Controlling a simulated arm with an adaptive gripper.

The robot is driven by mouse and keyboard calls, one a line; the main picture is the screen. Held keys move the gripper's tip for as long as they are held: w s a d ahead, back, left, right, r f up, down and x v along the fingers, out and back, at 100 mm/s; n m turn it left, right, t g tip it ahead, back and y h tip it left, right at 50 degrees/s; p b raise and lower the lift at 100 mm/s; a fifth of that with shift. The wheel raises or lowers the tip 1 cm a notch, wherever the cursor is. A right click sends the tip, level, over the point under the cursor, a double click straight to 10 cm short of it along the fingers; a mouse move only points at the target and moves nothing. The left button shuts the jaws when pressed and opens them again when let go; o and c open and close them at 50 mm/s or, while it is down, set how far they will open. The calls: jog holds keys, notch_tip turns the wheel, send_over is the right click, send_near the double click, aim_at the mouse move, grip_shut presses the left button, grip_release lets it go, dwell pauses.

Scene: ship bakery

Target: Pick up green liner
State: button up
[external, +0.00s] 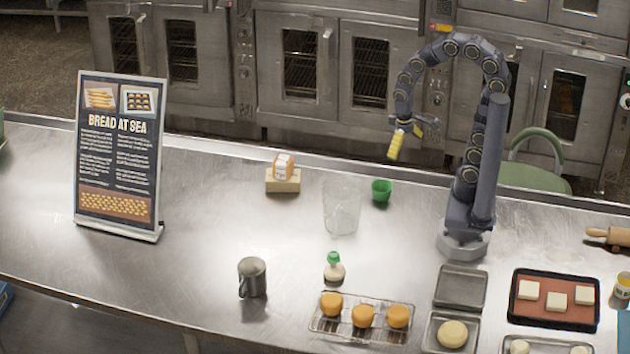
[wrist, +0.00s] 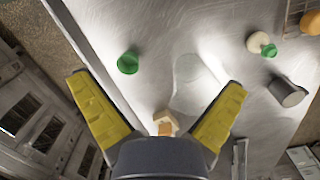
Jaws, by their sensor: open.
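The green liner (external: 381,190) is a small green cup-shaped piece standing on the steel counter, just right of a clear glass jar in the external view. It also shows in the wrist view (wrist: 128,62), left of centre and beyond the fingertips. My gripper (external: 408,138) is raised above the counter, to the right of the liner and apart from it. In the wrist view my gripper (wrist: 160,90) has its two yellow fingers spread wide with nothing between them.
The clear jar (external: 341,206) stands close to the liner. A wooden block with a small carton (external: 283,168) is at its left. A green-capped bottle (external: 334,267), a metal mug (external: 252,277) and a rack of buns (external: 361,316) stand nearer the front. A sign (external: 120,155) stands left.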

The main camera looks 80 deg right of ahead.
jog(key=w+d+f+m, duration=0.6)
jog(key=f, duration=0.2)
jog(key=m+t, duration=0.1)
jog(key=m, duration=0.3)
send_near(378, 186)
jog(key=a, duration=0.3)
jog(key=shift+s+d+f, duration=0.1)
jog(key=shift+f, duration=1.95)
jog(key=shift+s+d+f, duration=0.1)
jog(key=shift+f, duration=1.95)
jog(key=c, duration=0.8)
